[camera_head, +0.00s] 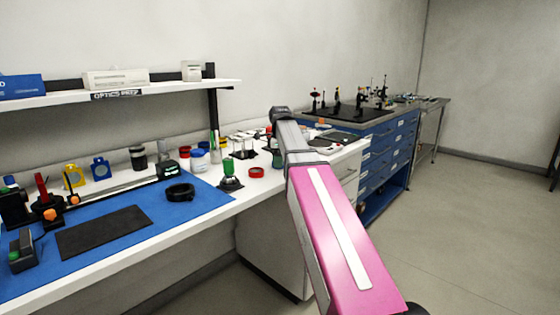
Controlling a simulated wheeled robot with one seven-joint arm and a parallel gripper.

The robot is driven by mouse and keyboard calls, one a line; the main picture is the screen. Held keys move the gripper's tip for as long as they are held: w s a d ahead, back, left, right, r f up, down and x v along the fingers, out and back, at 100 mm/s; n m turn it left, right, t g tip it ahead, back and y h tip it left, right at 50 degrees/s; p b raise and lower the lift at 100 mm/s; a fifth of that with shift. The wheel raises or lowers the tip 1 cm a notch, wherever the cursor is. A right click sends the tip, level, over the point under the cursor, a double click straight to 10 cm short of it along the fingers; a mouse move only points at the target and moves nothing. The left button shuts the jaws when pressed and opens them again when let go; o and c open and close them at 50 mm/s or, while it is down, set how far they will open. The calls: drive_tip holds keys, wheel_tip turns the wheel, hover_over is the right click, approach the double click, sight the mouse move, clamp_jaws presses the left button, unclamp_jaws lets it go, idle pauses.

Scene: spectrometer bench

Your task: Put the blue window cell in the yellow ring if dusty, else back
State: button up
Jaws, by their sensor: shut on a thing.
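My arm reaches from the bottom of the picture up over the right end of the white bench. Its far end bends away behind the grey link, and my gripper's fingers are hidden there, along with anything between them. A blue upright plate with a round centre (100,168) stands at the back of the blue mat. I cannot tell whether it is the blue window cell. A similar yellow upright plate (74,176) stands to its left. I cannot make out dust on anything, and no yellow ring shows clearly.
A black ring (180,192) and a black pad (103,232) lie on the blue mat (165,216). A green-topped item (230,175) and a red ring (256,172) are left of my arm. A shelf (160,91) overhangs the bench. A blue drawer cabinet (385,160) stands beyond.

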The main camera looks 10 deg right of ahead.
drive_tip(key=shift+f, duration=0.1)
drive_tip(key=o, duration=1)
wheel_tip(320, 180, up, 12)
drive_tip(key=shift+r, duration=0.15)
